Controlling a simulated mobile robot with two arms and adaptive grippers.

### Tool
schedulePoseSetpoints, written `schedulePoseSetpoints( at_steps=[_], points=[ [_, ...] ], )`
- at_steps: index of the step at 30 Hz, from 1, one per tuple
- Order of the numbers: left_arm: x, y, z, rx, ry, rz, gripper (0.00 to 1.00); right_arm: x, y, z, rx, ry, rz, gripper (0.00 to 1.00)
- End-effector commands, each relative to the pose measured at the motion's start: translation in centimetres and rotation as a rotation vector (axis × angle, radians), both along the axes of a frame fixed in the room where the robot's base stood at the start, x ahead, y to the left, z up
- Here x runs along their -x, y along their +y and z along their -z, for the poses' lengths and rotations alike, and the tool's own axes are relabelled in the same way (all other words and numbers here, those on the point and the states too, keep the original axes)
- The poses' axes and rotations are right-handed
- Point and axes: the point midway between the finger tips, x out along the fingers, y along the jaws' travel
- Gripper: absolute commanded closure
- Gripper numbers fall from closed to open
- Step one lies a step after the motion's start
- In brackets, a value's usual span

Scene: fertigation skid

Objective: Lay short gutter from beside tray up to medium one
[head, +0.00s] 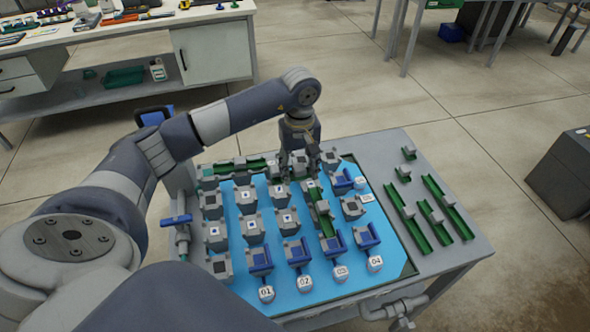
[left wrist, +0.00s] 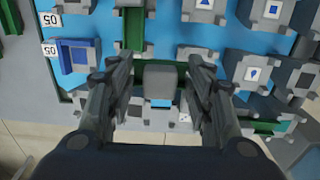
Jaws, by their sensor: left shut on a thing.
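My left gripper (head: 298,166) is low over the back part of the tray, with its fingers closed on the grey middle block of a short green gutter (left wrist: 160,83). In the left wrist view my left gripper (left wrist: 160,95) has one finger on each side of that block, and green shows beside it. In the head view the fingers largely hide the held piece. A longer green gutter with a grey block, which looks like the medium one (head: 323,211), lies on the blue tray (head: 285,285), running toward the front. Its end is close to the held piece; whether they touch is unclear. My right gripper is out of view.
Another green gutter (head: 228,168) lies along the tray's back left. Grey blocks and blue-topped stations with number tags (head: 266,293) crowd the tray. Right of it, several loose gutters (head: 450,206) lie on the grey table (head: 375,150). A workbench (head: 150,35) stands behind.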

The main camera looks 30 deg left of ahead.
Motion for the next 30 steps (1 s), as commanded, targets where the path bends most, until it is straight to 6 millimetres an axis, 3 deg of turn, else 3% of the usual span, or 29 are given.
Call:
schedulePoseSetpoints(
  at_steps=[7, 14, 30],
  points=[
    [-0.3, 1.5, 0.5, 0.0, 0.001, 0.001, 0.76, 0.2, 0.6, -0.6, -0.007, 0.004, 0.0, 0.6],
    [-0.3, 1.4, 3.3, 0.002, 0.001, 0.001, 0.76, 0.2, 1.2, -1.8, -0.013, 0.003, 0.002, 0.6],
    [-0.3, 1.5, 4.6, -0.001, -0.001, 0.001, 0.76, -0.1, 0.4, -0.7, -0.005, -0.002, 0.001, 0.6]
  ],
)
